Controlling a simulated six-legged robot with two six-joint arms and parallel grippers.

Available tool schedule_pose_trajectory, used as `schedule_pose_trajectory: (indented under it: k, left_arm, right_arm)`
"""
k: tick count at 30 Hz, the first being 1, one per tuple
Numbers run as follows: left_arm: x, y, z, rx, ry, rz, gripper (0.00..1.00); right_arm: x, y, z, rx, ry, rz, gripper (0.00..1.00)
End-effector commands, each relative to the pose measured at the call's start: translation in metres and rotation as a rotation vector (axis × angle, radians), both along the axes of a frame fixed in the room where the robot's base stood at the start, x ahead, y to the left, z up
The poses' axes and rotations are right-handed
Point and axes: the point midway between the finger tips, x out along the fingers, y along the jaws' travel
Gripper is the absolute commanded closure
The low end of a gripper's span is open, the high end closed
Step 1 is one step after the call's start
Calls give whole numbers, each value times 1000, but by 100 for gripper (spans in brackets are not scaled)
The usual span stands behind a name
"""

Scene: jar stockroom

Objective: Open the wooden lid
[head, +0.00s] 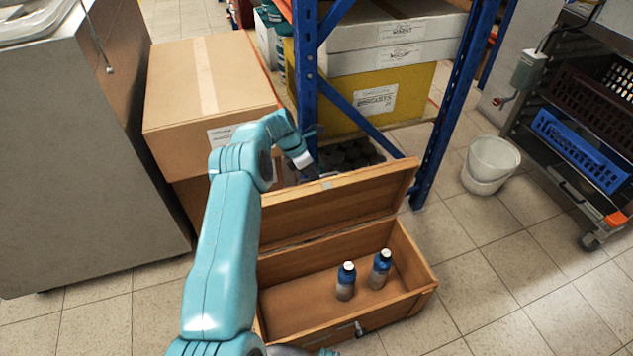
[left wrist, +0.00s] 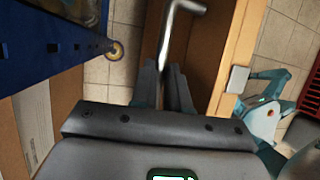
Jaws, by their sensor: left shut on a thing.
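The wooden lid (head: 340,198) stands raised at the back of the wooden chest (head: 400,303), whose inside is in plain sight. Its wooden edge also shows in the left wrist view (left wrist: 223,62), with a small metal plate (left wrist: 237,79) on it. My left gripper (head: 308,172) is behind the lid's top edge in the head view, its fingers mostly hidden. In the left wrist view my left gripper (left wrist: 168,82) is shut on a bent metal rod (left wrist: 176,28), close beside the lid.
Two blue bottles with white caps (head: 346,281) (head: 380,269) stand in the chest. Cardboard boxes (head: 205,85) are behind left, a blue rack post (head: 447,110) is close behind the lid, and a white bucket (head: 490,163) stands right.

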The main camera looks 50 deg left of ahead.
Motion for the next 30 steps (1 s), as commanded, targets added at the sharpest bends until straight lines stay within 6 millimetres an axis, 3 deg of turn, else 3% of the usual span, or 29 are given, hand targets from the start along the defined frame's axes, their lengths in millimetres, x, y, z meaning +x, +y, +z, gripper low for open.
schedule_pose_trajectory:
  k: [1, 9, 23, 24, 25, 30]
  left_arm:
    - [-2, 0, -14, -8, 13, 0, 100]
    - [2, 8, -12, -8, 19, 0, 100]
    - [3, 12, -10, -7, 20, 0, 100]
    - [3, 12, -10, -7, 20, 0, 72]
    - [3, 12, -10, -7, 20, 0, 63]
    - [5, 12, -7, -5, 13, 0, 60]
  right_arm:
    - [0, 0, -9, 0, 0, 0, 34]
    - [0, 0, -19, 0, 0, 0, 34]
    - [0, 0, -19, 0, 0, 0, 34]
    - [0, 0, -19, 0, 0, 0, 34]
    - [0, 0, -19, 0, 0, 0, 34]
    - [0, 0, -19, 0, 0, 0, 34]
